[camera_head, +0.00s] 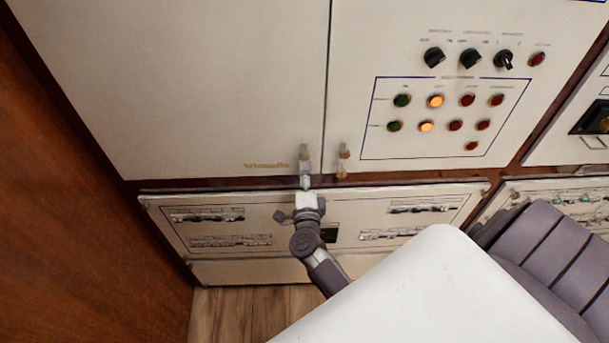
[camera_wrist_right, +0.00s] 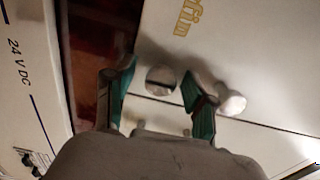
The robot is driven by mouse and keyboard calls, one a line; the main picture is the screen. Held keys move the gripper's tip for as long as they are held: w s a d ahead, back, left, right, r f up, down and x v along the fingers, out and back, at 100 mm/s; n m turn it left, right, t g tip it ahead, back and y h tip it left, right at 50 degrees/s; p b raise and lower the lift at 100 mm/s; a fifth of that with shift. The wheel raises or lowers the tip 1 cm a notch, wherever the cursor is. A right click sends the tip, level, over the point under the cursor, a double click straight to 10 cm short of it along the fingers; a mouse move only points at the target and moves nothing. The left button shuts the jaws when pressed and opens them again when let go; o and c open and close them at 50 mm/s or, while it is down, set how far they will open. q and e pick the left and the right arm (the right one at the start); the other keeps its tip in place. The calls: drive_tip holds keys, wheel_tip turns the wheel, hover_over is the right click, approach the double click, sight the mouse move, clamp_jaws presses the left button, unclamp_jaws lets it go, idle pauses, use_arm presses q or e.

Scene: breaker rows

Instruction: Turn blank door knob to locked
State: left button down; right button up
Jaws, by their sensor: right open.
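The blank door (camera_head: 215,85) is the plain cream cabinet panel with gold lettering near its bottom edge. In the right wrist view, a round pale knob (camera_wrist_right: 162,80) sits on the lettered door near its seam. My right gripper (camera_head: 305,188) is at the door's lower right corner in the head view, where it largely hides that knob. In the wrist view its teal-padded fingers (camera_wrist_right: 160,98) are open, one on each side of the knob, with gaps visible. I cannot tell the knob's setting. My left gripper is out of view.
A paler protruding handle (camera_wrist_right: 230,100) stands close beside the right finger; it also shows in the head view (camera_head: 304,152). Similar fittings (camera_head: 343,160) are on the neighbouring door, which has lamps and dials. A breaker panel (camera_head: 350,215) lies below. A wooden wall (camera_head: 70,190) bounds the left.

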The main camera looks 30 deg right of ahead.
drive_tip(key=shift+s, duration=0.1)
drive_tip(key=v, duration=1.2)
drive_tip(key=s+a+f+n+g+y+b, duration=0.1)
drive_tip(key=s+a+f+n+y, duration=0.2)
drive_tip(key=f+n, duration=0.5)
drive_tip(key=s+a+f+n+g+y+b, duration=0.2)
drive_tip(key=s+a+f+n+y, duration=0.15)
drive_tip(key=f, duration=0.85)
drive_tip(key=s+a+f+n+g+y+b, duration=0.15)
drive_tip(key=a+f+n+y, duration=0.3)
drive_tip(key=f, duration=0.65)
drive_tip(key=s+d+f+n+g+b, duration=0.1)
drive_tip(key=s+d+f+n+g, duration=0.1)
drive_tip(key=s+f, duration=0.4)
drive_tip(key=s+d+f+n+g+h, duration=0.1)
drive_tip(key=s+d+f+n+g, duration=0.2)
drive_tip(key=s, duration=0.8)
drive_tip(key=s+d+f+n+g+b, duration=0.1)
drive_tip(key=s+d+f+n+g, duration=0.2)
drive_tip(key=s+f, duration=0.5)
drive_tip(key=s+n+g, duration=0.1)
drive_tip(key=n, duration=0.1)
drive_tip(key=shift+d+f+n+g+b, duration=0.15)
drive_tip(key=shift+f+n+g+b, duration=0.15)
drive_tip(key=shift+f+g+b, duration=0.1)
drive_tip(key=shift+s, duration=0.1)
